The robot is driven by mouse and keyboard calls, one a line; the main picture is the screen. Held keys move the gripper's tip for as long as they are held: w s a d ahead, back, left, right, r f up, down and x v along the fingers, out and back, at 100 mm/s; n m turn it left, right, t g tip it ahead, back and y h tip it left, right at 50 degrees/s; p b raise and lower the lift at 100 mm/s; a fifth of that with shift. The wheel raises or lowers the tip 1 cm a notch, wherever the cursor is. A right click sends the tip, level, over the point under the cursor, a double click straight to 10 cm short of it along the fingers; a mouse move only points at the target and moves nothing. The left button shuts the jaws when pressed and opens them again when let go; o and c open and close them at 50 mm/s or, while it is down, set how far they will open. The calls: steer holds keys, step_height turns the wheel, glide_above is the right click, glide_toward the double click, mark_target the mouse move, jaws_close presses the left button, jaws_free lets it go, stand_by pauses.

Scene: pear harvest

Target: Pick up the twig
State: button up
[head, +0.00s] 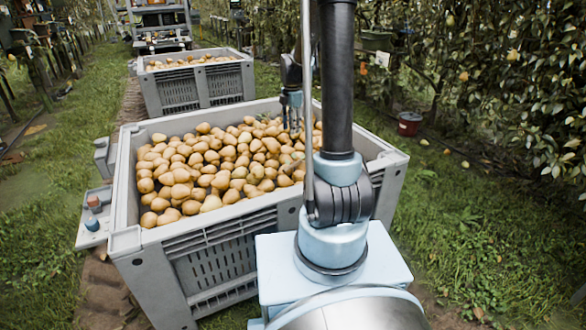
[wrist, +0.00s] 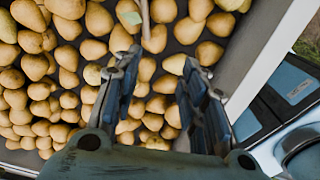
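A thin brown twig (wrist: 145,18) with a pale green leaf (wrist: 130,12) shows at the top edge of the wrist view. It lies over the pears, and its upper end is cut off by the frame. My gripper (wrist: 161,60) is open, with its two fingers apart and nothing held between them. The twig is beyond the fingertips, slightly to the left of the middle of the gap. In the head view my gripper (head: 292,112) hangs over the right part of the pear crate, partly hidden by my arm.
The grey crate (head: 124,205) is filled with pears (head: 215,165); its wall (wrist: 255,50) is right of my fingers in the wrist view. A second pear crate (head: 198,86) stands behind. A red bucket (head: 409,124) sits on grass at the right, near the trees.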

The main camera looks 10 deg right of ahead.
steer(key=w+f+n, duration=0.1)
steer(key=f, duration=0.4)
steer(key=w+f+n, duration=0.1)
steer(key=w+f, duration=0.1)
steer(key=f, duration=0.4)
steer(key=w+f+n, duration=0.1)
steer(key=w+f, duration=0.1)
steer(key=f, duration=0.3)
steer(key=shift+a+f, duration=0.2)
steer(key=shift+f, duration=0.15)
steer(key=shift+d+f, duration=0.15)
steer(key=shift+f, duration=2.6)
steer(key=c, duration=0.9)
